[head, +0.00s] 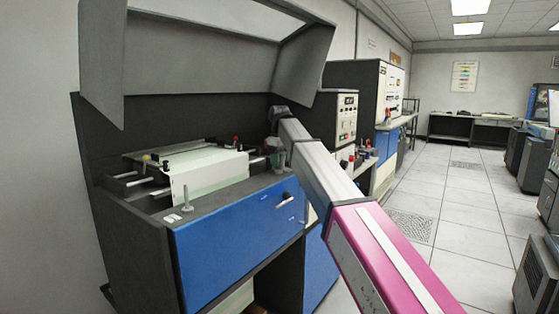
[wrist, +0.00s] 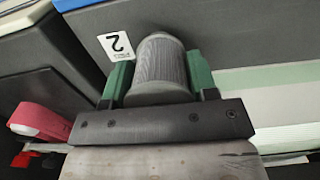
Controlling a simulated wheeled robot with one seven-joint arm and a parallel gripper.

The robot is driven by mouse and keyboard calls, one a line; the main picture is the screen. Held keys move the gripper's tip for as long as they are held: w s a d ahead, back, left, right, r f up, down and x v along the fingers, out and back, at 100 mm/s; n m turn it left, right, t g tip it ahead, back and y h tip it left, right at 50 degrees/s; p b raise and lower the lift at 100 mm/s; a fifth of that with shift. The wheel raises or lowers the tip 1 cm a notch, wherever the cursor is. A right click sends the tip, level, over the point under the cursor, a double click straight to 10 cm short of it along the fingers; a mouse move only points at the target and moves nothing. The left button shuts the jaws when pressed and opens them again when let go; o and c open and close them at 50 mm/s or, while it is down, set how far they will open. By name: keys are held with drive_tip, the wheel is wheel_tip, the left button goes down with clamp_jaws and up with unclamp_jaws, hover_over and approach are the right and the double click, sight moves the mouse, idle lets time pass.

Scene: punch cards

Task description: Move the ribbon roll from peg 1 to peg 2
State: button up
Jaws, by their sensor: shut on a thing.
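My gripper (wrist: 160,78), with green fingers, is shut on the grey ribbed ribbon roll (wrist: 162,58) in the wrist view. A white label reading 2 (wrist: 117,44) lies on the dark surface right beside the roll. Peg 2 itself is not visible, so I cannot tell whether the roll is around it or above it. In the head view my gripper (head: 279,158) is low over the right end of the machine top, and the roll is hard to make out there. A thin upright peg (head: 186,195) stands bare at the front left corner, beside a small white label (head: 172,218).
The printer's paper (head: 210,175) and bars lie left of my gripper. The raised grey hood (head: 210,60) hangs above. A control cabinet (head: 335,120) stands behind to the right. A pink object (wrist: 40,121) shows at left in the wrist view. Open floor lies to the right.

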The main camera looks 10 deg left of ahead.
drive_tip(key=shift+f, duration=0.25)
drive_tip(key=o, duration=1.2)
drive_tip(key=shift+o, duration=0.2)
